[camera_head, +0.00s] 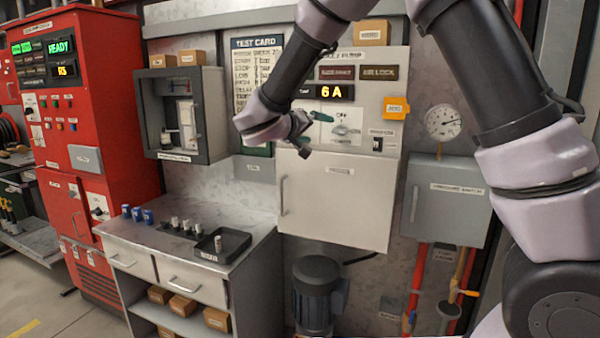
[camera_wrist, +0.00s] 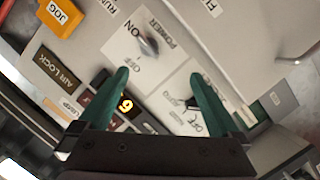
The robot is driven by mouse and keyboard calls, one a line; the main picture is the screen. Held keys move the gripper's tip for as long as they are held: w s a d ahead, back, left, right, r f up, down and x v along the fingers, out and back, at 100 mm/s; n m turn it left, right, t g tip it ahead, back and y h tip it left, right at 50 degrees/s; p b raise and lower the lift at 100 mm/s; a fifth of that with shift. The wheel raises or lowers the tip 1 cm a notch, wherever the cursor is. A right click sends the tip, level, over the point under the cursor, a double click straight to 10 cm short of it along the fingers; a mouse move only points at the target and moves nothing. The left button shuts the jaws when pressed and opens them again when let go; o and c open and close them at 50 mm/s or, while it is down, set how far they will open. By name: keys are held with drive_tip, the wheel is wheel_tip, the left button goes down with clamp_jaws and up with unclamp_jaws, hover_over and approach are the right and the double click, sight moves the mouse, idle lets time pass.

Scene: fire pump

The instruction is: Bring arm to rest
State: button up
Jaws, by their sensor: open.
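My gripper (camera_head: 313,132) is raised in front of the grey control panel (camera_head: 395,72), with nothing between its fingers. In the wrist view my gripper (camera_wrist: 160,85) shows two green fingers spread apart, pointing at the panel face. A power switch (camera_wrist: 148,42) with ON and OFF marks lies beyond the fingertips, and a second knob (camera_wrist: 192,104) shows between the fingers. In the head view a knob (camera_head: 341,130) sits right of the gripper. Whether the fingers touch the panel cannot be told. My arm is bent across the upper part of the head view.
A red cabinet (camera_head: 120,110) stands at the left. A workbench (camera_head: 165,238) holds blue and grey cylinders and a black tray (camera_head: 238,248). An open grey box (camera_head: 212,110) hangs above it. A pressure switch box (camera_head: 447,205) and gauge (camera_head: 443,122) are at right. A motor (camera_head: 316,290) stands below.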

drive_tip(key=s+d+m+g+y, duration=0.1)
drive_tip(key=s+d+g, duration=0.2)
drive_tip(key=d, duration=0.4)
drive_tip(key=s+d+r+m+g, duration=0.1)
drive_tip(key=s+d+g, duration=0.1)
drive_tip(key=s+d, duration=0.35)
drive_tip(key=s+d+m+g+y, duration=0.1)
drive_tip(key=s+d+g, duration=0.15)
drive_tip(key=d, duration=0.55)
drive_tip(key=s+d+r+m+y, duration=0.1)
drive_tip(key=s+y, duration=0.3)
drive_tip(key=s, duration=0.4)
drive_tip(key=s+d+r+m+t+y, duration=0.1)
drive_tip(key=s+r+m+y, duration=0.1)
drive_tip(key=s, duration=0.6)
drive_tip(key=r+y, duration=0.1)
drive_tip(key=y, duration=0.1)
drive_tip(key=shift+d+y, duration=0.3)
drive_tip(key=shift+t, duration=0.25)
